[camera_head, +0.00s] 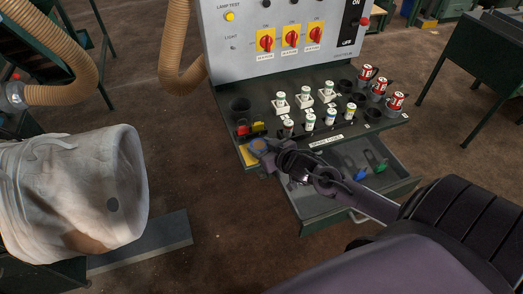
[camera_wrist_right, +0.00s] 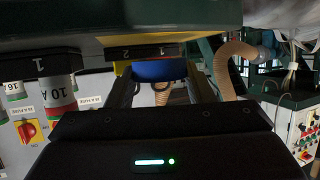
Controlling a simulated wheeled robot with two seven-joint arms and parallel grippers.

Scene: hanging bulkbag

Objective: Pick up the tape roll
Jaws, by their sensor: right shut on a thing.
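In the right wrist view the blue tape roll (camera_wrist_right: 159,71) sits between the two fingers. My right gripper (camera_head: 264,148) reaches in from the lower right and is shut on it. In the right wrist view my right gripper (camera_wrist_right: 160,88) has one finger on each side of the roll. I cannot tell whether the roll is clear of the shelf. My left gripper is not in view.
An open drawer (camera_head: 345,185) with screwdrivers lies below my right arm. A white bulk bag (camera_head: 75,190) hangs at left. A yellow block (camera_head: 247,157) is close beside the gripper.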

